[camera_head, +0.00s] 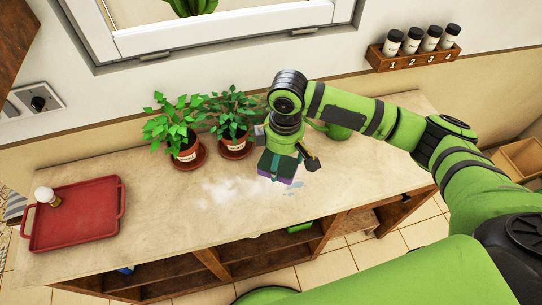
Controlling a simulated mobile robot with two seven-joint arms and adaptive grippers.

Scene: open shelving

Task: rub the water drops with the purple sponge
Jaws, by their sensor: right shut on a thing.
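The purple sponge (277,179) is under my right gripper (284,163), near the middle of the countertop. My right gripper is shut on the sponge and points down; its fingers and a dark green part cover most of the sponge's top. I cannot tell whether the sponge touches the counter. Pale bluish water drops (296,187) lie on the counter just right of the sponge, toward the front edge. Some may be hidden beneath it. My left gripper is not in view.
A white smear (228,191) lies left of the sponge. Two potted plants (186,152) (234,142) on saucers stand behind it. A green watering can (341,131) stands behind my right arm. A red tray (75,215) is far left. A numbered jar rack (412,60) hangs on the wall.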

